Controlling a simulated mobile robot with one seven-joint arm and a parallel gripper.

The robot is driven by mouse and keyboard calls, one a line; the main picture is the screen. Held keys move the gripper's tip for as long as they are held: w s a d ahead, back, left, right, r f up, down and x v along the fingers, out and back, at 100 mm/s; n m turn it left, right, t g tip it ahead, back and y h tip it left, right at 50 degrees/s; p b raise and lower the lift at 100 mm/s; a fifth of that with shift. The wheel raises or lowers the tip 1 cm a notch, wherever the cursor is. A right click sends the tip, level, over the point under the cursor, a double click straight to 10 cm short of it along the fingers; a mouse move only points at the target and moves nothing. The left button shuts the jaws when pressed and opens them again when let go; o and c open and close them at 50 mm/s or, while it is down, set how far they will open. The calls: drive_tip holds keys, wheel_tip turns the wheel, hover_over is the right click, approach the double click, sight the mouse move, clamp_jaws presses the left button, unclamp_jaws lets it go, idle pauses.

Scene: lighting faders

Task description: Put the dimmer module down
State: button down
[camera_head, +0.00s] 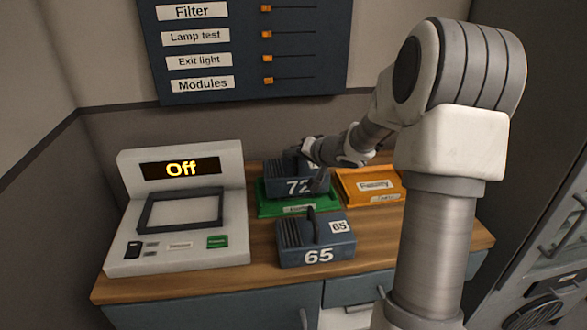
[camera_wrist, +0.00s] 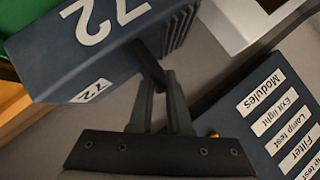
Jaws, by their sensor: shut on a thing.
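The dimmer module marked 72 (camera_head: 285,187) is a dark blue block at the green tray (camera_head: 265,211) on the wooden counter. My gripper (camera_head: 316,168) is shut on its handle. In the wrist view the module (camera_wrist: 108,45) fills the upper left, and the fingers of my gripper (camera_wrist: 160,85) close on its dark handle. I cannot tell whether the module touches the tray or hangs just above it. A second dimmer module marked 65 (camera_head: 316,240) stands upright on the counter in front of the green tray, with its handle up.
An orange tray (camera_head: 370,186) lies right of the green one. A grey console (camera_head: 181,247) with a display reading "Off" stands at the left. A dark fader panel (camera_head: 253,50) hangs on the wall behind; it also shows in the wrist view (camera_wrist: 262,143). Some counter at the front right is clear.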

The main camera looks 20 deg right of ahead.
sight(291, 165)
drive_tip(key=shift+f+b, duration=0.8)
drive_tip(key=shift+f, duration=0.6)
drive_tip(key=shift+f, duration=0.2)
drive_tip(key=c, duration=0.9)
unclamp_jaws()
drive_tip(key=shift+o, duration=0.2)
drive_tip(key=shift+r, duration=0.2)
drive_tip(key=p+v, duration=0.4)
drive_tip(key=v, duration=0.8)
drive_tip(key=shift+p, duration=0.3)
